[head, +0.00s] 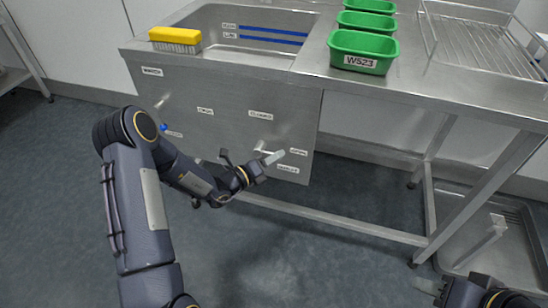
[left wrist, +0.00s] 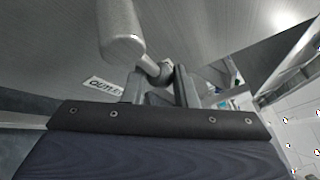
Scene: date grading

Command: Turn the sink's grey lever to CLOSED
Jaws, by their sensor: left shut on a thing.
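The sink's grey lever (head: 274,157) is on the front steel panel (head: 225,130), pointing right toward the OPEN label (head: 299,152). The CLOSED label (head: 261,115) is above it. My left gripper (head: 263,163) is at the lever. In the left wrist view, the lever's thick rounded handle (left wrist: 122,35) rises beyond the fingers. Its thinner part runs down between the fingers of my left gripper (left wrist: 160,88), which is shut on it. The fingers partly hide the lever's base. My right gripper (head: 428,288) is at the bottom right, away from the panel; its opening is unclear.
A blue knob (head: 163,127) is on the panel's left. A table leg (head: 430,210) stands to the right. The floor before the panel is clear.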

